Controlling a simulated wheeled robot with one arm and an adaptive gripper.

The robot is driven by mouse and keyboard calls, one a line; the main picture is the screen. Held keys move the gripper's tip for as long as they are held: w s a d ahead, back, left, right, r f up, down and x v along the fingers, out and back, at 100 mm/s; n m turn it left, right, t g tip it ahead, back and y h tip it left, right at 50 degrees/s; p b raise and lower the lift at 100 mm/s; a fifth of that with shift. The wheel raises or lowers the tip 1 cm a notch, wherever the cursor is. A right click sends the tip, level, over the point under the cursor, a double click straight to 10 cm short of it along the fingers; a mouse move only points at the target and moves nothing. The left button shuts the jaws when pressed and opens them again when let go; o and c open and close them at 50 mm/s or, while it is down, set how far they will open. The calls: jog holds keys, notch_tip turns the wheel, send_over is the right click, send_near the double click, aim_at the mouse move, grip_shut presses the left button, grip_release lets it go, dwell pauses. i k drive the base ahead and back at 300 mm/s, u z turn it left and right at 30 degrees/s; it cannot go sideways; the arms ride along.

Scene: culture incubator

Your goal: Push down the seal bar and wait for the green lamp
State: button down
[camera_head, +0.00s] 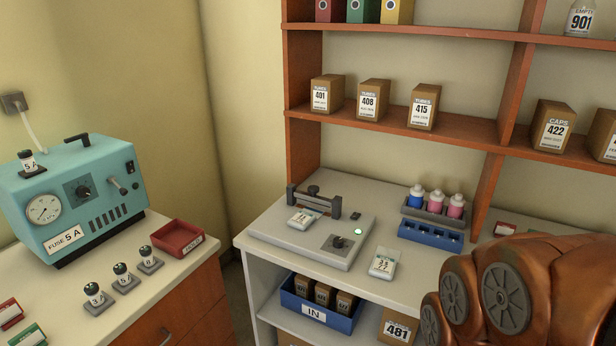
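The heat sealer (300,240) is a flat grey unit on the white counter right of the corner. Its dark seal bar (322,201) spans the back left of the unit between two posts, with a knob on top; I cannot tell how far down it sits. A small labelled pouch (304,217) lies on the unit at the bar's front. A dial (340,242) sits on the front right. A small lamp (358,231) near it looks bright, pale greenish-white. My gripper is not in view; a copper-coloured part of my arm fills the lower right.
Another labelled pouch (383,264) lies right of the sealer. A grey rack with bottles (435,205) and a blue rack (430,234) stand behind it. A blue IN bin (322,311) is on the shelf below. The teal machine (75,195) stands on the left counter.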

aim_at(311, 198)
jog(key=u, duration=0.4)
jog(key=i, duration=0.9)
jog(key=u, duration=0.55)
